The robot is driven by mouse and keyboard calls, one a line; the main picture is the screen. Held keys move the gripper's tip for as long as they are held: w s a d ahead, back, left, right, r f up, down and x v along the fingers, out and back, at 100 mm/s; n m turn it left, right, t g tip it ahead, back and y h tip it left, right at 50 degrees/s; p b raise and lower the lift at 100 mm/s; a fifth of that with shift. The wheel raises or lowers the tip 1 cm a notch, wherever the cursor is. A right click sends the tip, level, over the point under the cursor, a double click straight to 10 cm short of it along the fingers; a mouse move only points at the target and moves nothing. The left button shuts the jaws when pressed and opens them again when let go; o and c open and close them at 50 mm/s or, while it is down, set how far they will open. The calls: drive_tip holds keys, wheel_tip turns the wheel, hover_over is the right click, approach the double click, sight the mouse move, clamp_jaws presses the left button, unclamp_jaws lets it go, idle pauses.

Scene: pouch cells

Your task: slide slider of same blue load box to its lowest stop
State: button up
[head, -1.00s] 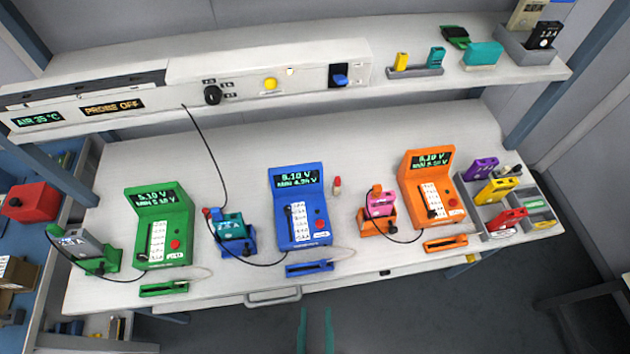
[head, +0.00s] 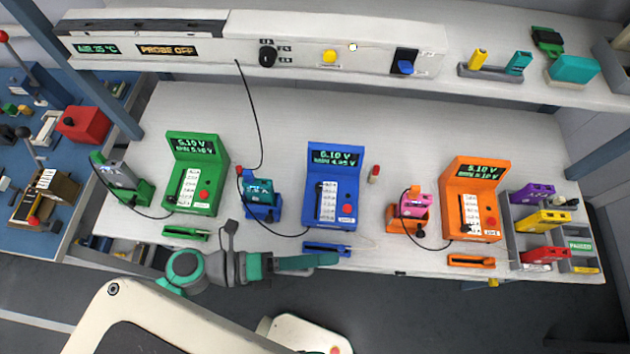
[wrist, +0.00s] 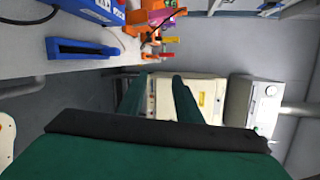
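The blue load box (head: 334,190) stands in the middle of the table, between a green and an orange box. Its display reads 5.10 V on the upper line. A dark slider (head: 319,188) sits on the left of its white scale, seemingly near the upper end; its exact stop is too small to tell. A red button is at its right. My gripper (head: 325,260) is at the table's front edge below the box, pointing right, apart from the slider. In the wrist view its two fingers (wrist: 160,82) are apart with nothing between them. The blue box's corner (wrist: 97,8) shows there.
A blue slotted holder (head: 327,249) lies at the front edge, close to my fingers. A teal cell in a blue cradle (head: 262,205) stands left of the box, its cable running in front. A red-capped item (head: 374,174) stands at right. The shelf overhangs behind.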

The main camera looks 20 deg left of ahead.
drive_tip(key=w+a+m+g, duration=0.2)
drive_tip(key=m+g, duration=0.3)
drive_tip(key=m, duration=0.2)
drive_tip(key=m+g+y, duration=0.2)
drive_tip(key=m+y, duration=0.7)
drive_tip(key=m, duration=0.3)
approach(317, 185)
drive_tip(key=x, duration=0.8)
drive_tip(key=shift+d+f, duration=0.25)
drive_tip(key=shift+f, duration=0.1)
clamp_jaws()
